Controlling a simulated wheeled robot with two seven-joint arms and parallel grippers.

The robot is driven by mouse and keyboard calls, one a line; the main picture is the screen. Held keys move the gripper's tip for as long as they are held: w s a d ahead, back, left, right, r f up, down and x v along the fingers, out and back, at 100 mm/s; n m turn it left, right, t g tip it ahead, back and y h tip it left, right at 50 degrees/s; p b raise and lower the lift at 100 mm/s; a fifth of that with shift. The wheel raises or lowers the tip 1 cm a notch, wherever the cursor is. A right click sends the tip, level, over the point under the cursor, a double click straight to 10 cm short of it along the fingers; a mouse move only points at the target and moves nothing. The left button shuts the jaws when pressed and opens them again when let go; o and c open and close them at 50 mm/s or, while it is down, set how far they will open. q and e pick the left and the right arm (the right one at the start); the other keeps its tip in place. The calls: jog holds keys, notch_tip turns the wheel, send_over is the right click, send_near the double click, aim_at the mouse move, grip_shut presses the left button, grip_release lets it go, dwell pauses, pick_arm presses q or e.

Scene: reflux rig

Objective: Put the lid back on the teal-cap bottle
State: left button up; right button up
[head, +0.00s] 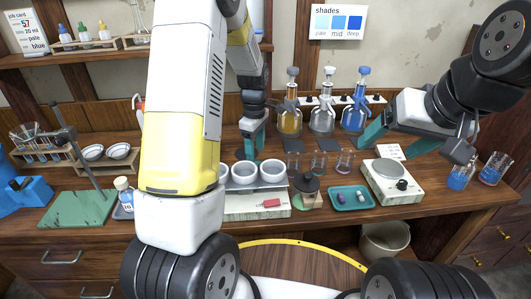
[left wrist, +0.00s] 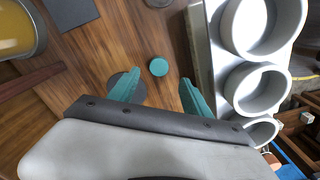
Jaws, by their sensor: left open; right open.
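A small round teal cap (left wrist: 158,67) shows from above on the wooden bench in the left wrist view, between and beyond my open fingertips. I cannot tell whether it lies loose or sits on something. My left gripper (left wrist: 155,90) is open and empty above the bench; in the head view it (head: 254,138) points down behind the block with white cups. My right gripper (head: 395,138) is open and empty at the right, above the bench. A small labelled bottle (head: 124,197) stands at the front left, partly beside my arm. I cannot identify the teal-cap bottle with certainty.
The cup block (head: 258,202) is close to my left gripper. Stoppered flasks (head: 322,118) stand behind, with small beakers (head: 318,163) before them. A teal tray (head: 350,199) and a scale (head: 392,182) are at the right. My left arm hides part of the bench.

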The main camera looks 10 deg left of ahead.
pick_arm(q)
notch_tip(320, 180, down, 5)
jog(key=shift+w+d+f, duration=0.1)
jog(key=shift+d+f, duration=0.05)
jog(key=shift+c, duration=0.5)
grip_shut()
notch_tip(320, 180, up, 10)
dwell(0.6)
